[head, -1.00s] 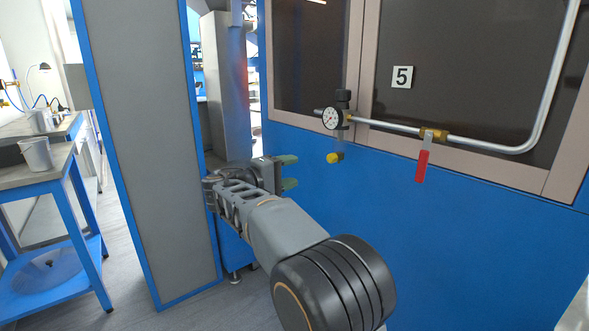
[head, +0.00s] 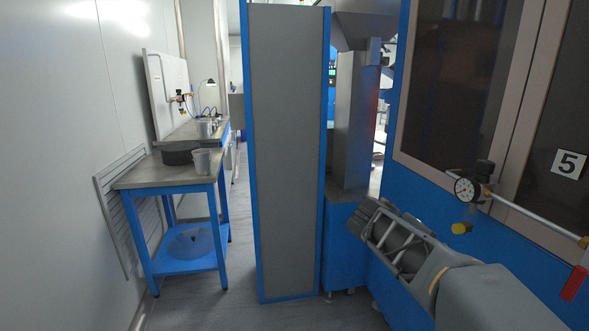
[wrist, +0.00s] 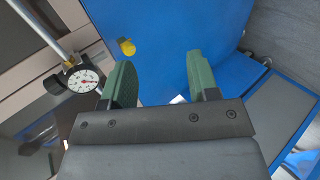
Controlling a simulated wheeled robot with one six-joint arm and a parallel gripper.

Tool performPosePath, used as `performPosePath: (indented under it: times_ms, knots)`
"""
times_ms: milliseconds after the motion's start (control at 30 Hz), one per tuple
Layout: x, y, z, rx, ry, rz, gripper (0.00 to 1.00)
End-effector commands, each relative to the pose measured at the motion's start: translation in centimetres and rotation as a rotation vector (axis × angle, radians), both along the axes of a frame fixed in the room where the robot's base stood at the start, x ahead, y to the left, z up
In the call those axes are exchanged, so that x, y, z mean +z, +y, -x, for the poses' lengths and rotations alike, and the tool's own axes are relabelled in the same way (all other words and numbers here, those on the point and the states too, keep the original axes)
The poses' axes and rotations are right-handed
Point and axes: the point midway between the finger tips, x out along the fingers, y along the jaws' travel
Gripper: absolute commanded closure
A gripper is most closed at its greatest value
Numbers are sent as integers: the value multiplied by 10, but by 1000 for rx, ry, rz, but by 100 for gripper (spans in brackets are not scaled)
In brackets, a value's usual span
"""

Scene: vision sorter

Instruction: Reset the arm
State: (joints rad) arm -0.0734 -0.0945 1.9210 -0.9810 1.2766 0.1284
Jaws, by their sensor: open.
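My gripper (wrist: 161,78) shows in the wrist view with its two green fingers apart and nothing between them. In the head view my grey arm reaches in from the lower right, beside the blue cabinet (head: 400,285). The green fingers cannot be made out in the head view. In the wrist view the blue panel lies beyond the fingers, with a yellow knob (wrist: 127,47) and a round gauge (wrist: 83,81) to the left of them.
A tall grey panel with blue edges (head: 288,150) stands in the middle. A blue-legged bench (head: 140,178) with a beaker (head: 208,161) stands left. Floor is clear between bench and panel.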

Motion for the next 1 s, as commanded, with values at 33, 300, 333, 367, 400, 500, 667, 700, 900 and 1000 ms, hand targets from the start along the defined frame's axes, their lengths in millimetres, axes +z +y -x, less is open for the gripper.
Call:
performPosePath:
  times_ms: [33, 300, 333, 367, 400, 500, 667, 700, 900, 1000]
  knots:
    - [30, 6, 15, 4, 3, -84, 45]
    - [61, 57, 84, 3, -32, -545, 45]
    - [65, 63, 90, 1, -41, -589, 45]
    - [68, 69, 95, -4, -50, -630, 45]
    - [73, 76, 102, -9, -63, -682, 45]
    - [82, 91, 116, -23, -94, -791, 45]
    - [92, 107, 129, -43, -134, -905, 45]
    - [93, 110, 131, -47, -140, -924, 45]
    - [93, 117, 135, -56, -157, -963, 45]
    - [92, 117, 135, -57, -157, -965, 47]
